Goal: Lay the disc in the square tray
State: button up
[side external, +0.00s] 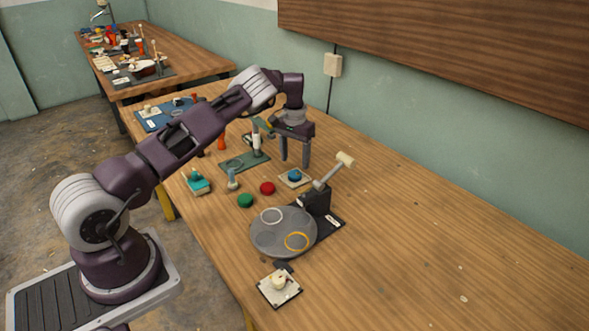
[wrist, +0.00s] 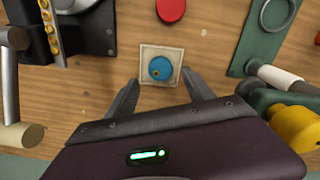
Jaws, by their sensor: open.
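A small pale square tray (side external: 303,183) lies on the wooden table, and it also shows in the wrist view (wrist: 145,51). A blue disc (side external: 294,174) with a small orange mark sits within the tray's rim in the wrist view (wrist: 159,66). A red disc (side external: 267,188) and a green disc (side external: 245,200) lie on the bare table; the red one is cut by the top edge in the wrist view (wrist: 171,8). My gripper (side external: 294,164) is open and empty, fingers pointing down near the tray. In the wrist view its fingertips (wrist: 163,81) are spread on either side of the blue disc, apart from it.
A grey round plate (side external: 284,240) with a white and a yellow ring stands in front, beside a black block with a raised mallet-like lever (side external: 335,169). A dark green plate (side external: 236,162) with posts is to the left. The table's right side is mostly clear.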

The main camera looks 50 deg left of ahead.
notch_tip(320, 180, up, 8)
notch_tip(320, 180, up, 15)
jog(key=n+t, duration=0.1)
jog(key=t, duration=0.1)
send_over(295, 174)
jog(key=s+d, duration=0.4)
jog(key=d, duration=0.2)
jog(key=s+d+r+t+h, duration=0.1)
jog(key=s+d+r+h, duration=0.1)
jog(key=s+d+r, duration=0.65)
jog(key=s+d+f+m+t, duration=0.1)
jog(key=s+d, duration=0.2)
jog(key=s, duration=0.5)
jog(key=s+d+f+m+y, duration=0.1)
jog(key=s+d, duration=0.3)
jog(key=s, duration=0.5)
jog(key=s+d+m+t+y, duration=0.1)
jog(key=s+d, duration=0.3)
jog(key=s, duration=0.4)
jog(key=shift+s+d+f+m+t, duration=0.2)
jog(key=shift+d+f+m+t, duration=0.15)
jog(key=shift+m, duration=0.55)
jog(key=shift+a, duration=0.1)
